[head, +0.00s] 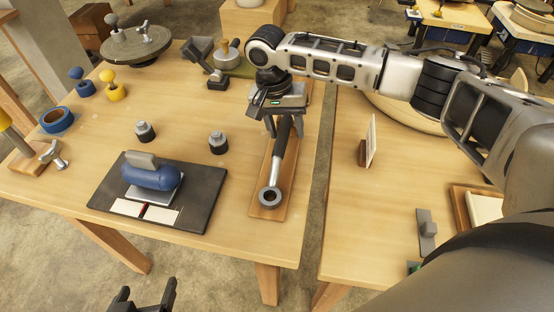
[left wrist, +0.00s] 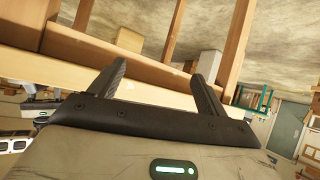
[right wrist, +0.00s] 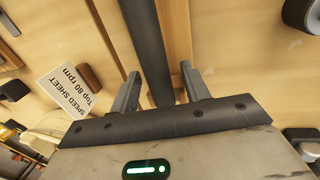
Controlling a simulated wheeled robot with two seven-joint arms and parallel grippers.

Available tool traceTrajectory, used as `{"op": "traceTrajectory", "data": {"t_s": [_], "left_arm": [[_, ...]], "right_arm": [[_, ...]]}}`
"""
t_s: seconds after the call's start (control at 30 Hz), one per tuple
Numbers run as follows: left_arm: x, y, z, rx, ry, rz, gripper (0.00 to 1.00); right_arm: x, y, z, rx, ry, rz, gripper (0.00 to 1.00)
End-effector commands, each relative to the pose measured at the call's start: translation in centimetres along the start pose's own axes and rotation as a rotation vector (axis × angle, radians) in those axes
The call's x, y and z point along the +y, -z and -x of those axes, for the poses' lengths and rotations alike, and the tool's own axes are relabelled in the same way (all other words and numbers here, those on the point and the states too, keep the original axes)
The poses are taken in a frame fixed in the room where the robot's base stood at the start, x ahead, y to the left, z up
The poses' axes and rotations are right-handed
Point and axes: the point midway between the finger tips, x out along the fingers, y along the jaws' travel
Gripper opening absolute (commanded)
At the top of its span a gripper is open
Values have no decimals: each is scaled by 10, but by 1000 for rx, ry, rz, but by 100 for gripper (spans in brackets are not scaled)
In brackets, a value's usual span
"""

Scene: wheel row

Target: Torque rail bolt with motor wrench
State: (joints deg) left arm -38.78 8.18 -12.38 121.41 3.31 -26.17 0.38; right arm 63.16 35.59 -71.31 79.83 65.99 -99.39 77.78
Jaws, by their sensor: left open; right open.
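A wrench (head: 277,170) with a dark handle, silver shaft and ring end lies on a narrow wooden board (head: 261,209) at the table's right edge. My right gripper (head: 284,124) is open above the handle end. In the right wrist view the dark handle (right wrist: 150,50) runs between its two fingers, apart from both. My left gripper (head: 145,297) is open and empty in front of the table's front edge. Two dark round pieces with grey hex tops, one left (head: 145,131) and one right (head: 217,142), stand on the table. I cannot tell which is the rail bolt.
A dark mat (head: 199,211) holds a blue-and-grey piece (head: 151,177). Blue tape (head: 57,120), yellow and blue knobs (head: 112,86) and a round disc (head: 140,43) stand left and behind. A sheet (right wrist: 68,88) reading "SPEED SHEET Top 80 rpm" stands on the right table, across a gap.

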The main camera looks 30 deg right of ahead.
Motion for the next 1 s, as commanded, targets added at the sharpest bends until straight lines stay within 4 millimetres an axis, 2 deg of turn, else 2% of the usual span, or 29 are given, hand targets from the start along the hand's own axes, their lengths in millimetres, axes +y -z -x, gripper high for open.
{"op": "traceTrajectory", "data": {"t_s": [0.1,0.27,0.47,0.6,0.83,1.0], "left_arm": [[0,0,0,0,0,0,76],[0,0,0,0,0,0,76],[0,4,3,0,1,-1,76],[0,13,12,-12,9,-15,76],[-2,14,20,-49,23,-42,76],[-4,24,26,-47,30,-48,76]], "right_arm": [[0,0,0,0,0,0,44],[0,0,0,0,0,0,0],[1,0,5,0,1,0,0],[3,0,18,-1,1,0,0],[7,0,36,-1,1,2,0],[10,0,50,0,1,0,0]]}}
